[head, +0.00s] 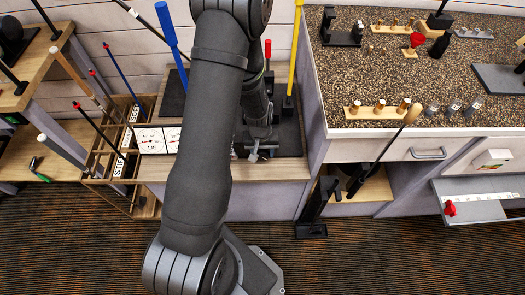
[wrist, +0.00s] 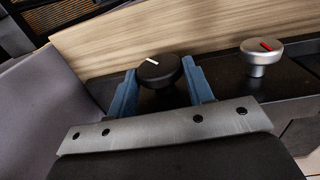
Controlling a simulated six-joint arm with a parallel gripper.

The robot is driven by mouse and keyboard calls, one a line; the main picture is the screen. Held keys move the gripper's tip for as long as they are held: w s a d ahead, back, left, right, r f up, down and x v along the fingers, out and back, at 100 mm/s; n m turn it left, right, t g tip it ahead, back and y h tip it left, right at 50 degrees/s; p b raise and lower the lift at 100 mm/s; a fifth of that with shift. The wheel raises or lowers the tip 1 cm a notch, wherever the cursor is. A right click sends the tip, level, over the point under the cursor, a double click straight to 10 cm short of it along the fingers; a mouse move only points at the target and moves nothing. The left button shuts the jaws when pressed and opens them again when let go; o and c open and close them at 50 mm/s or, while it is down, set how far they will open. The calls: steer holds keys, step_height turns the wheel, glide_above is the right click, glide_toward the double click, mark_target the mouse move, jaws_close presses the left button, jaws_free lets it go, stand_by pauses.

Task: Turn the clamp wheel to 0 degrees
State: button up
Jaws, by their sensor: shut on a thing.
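In the wrist view, a round black wheel (wrist: 160,73) with a short white mark on its top stands between the two blue fingers of my gripper (wrist: 158,82). The fingers are shut on the wheel from both sides. The white mark lies left of the wheel's centre, slanting toward the upper left of the picture. I cannot read an angle from it. In the head view my arm covers most of the gripper and the wheel.
A silver knob (wrist: 262,57) with a red mark stands to the right on the same dark base. White dial cards (head: 150,140) stand left of my arm. A yellow shaft (head: 295,45) and a blue shaft (head: 170,40) rise behind it. A gravel-topped counter (head: 350,85) lies right.

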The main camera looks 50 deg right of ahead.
steer(key=shift+a+f+g+h, duration=0.1)
steer(key=shift+a+g+h, duration=0.2)
steer(key=shift+g+h, duration=0.7)
steer(key=o, duration=1)
steer(key=shift+w, duration=0.1)
steer(key=shift+d, duration=0.1)
steer(key=v, duration=1.7)
steer(key=shift+r, duration=0.3)
steer(key=shift+c, duration=0.2)
